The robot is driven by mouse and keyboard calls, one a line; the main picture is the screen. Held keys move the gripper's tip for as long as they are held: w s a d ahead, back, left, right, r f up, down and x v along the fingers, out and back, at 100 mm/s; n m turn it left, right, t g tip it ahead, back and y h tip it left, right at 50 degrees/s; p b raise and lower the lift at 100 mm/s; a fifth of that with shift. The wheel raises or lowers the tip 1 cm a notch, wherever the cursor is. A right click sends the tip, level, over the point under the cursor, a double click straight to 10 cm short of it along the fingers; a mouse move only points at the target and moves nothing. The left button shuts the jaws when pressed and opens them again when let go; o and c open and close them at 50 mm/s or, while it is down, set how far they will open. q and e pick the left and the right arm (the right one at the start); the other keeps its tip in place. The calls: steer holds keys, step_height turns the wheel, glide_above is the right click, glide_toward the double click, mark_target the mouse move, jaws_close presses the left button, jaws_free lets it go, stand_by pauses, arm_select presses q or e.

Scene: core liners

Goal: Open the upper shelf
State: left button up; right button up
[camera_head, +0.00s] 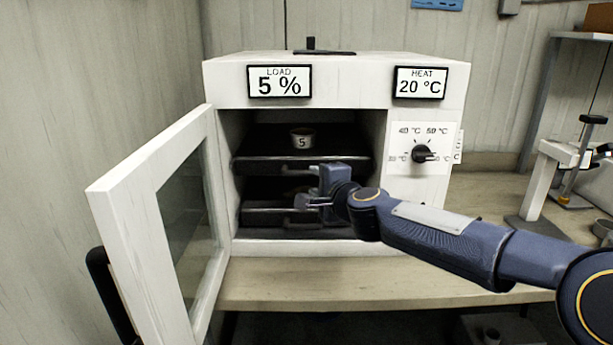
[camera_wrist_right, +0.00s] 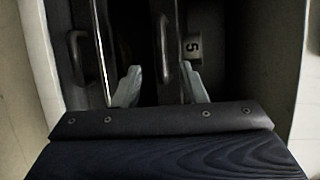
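The upper shelf (camera_head: 262,162) is a dark pulled-in shelf in the white oven, whose door stands open. A small cup marked 5 (camera_head: 302,139) stands on it and also shows in the right wrist view (camera_wrist_right: 193,46). My right gripper (camera_head: 313,187) is in front of the shelves, just below the upper shelf's front edge. In the right wrist view, its two pale fingers (camera_wrist_right: 160,84) are apart, with the upper shelf's handle (camera_wrist_right: 163,45) lined up between them. Contact cannot be told. My left gripper is out of view.
The open oven door (camera_head: 150,180) stands to the left. A lower shelf (camera_head: 262,214) with its own handle (camera_wrist_right: 76,58) lies below. A knob (camera_head: 422,153) is right of the opening. The oven stands on a wooden bench (camera_head: 330,285).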

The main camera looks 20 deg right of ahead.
mark_target(304, 175)
steer(key=p+x, duration=0.1)
steer(key=x, duration=0.6)
steer(key=shift+a, duration=0.1)
steer(key=shift+r, duration=0.1)
jaws_close()
